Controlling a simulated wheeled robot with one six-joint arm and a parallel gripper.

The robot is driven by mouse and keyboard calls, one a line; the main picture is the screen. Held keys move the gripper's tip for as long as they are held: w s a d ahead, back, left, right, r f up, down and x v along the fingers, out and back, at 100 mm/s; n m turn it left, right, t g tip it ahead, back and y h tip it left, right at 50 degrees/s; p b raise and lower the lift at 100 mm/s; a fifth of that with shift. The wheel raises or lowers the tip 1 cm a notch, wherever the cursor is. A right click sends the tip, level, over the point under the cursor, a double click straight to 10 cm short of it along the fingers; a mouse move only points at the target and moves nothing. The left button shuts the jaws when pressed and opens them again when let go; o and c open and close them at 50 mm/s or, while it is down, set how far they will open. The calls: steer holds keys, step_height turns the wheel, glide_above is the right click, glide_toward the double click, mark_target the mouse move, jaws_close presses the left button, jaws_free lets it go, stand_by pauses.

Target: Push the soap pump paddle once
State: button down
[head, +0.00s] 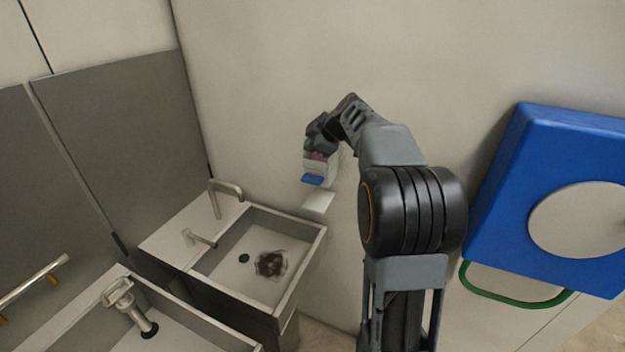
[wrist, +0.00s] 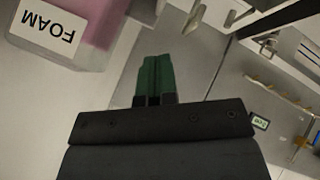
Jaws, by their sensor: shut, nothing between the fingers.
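The soap dispenser (head: 326,170) is on the beige wall, a pale box with a pink part and a blue paddle (head: 312,180) at its lower front. In the wrist view, the dispenser (wrist: 45,28) shows large at the upper left, with pink soap and an upside-down FOAM label. The paddle is not visible there. My gripper, with green fingers (wrist: 154,80), is shut and empty. In the wrist view the fingers are to the right of the dispenser, with a gap in the picture. In the head view my gripper (head: 309,144) is at the dispenser's top, partly hidden by my wrist.
A pale tray (head: 318,203) is below the dispenser. A sink (head: 310,252) with a tap (head: 227,188) stands to its lower left, and another sink (head: 190,320) is nearer. A blue wall box (head: 520,150) with a pale disc is at the right, above a green loop (head: 515,302).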

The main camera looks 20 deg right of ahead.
steer(key=b, duration=0.3)
glide_above(312, 179)
step_height(312, 179, down, 6)
steer(key=shift+w+r, duration=0.1)
steer(key=shift+w, duration=0.05)
steer(key=shift+f+b, duration=0.7)
steer(key=shift+b, duration=0.1)
steer(key=shift+f+b, duration=0.35)
steer(key=shift+b, duration=0.5)
stand_by(0.9)
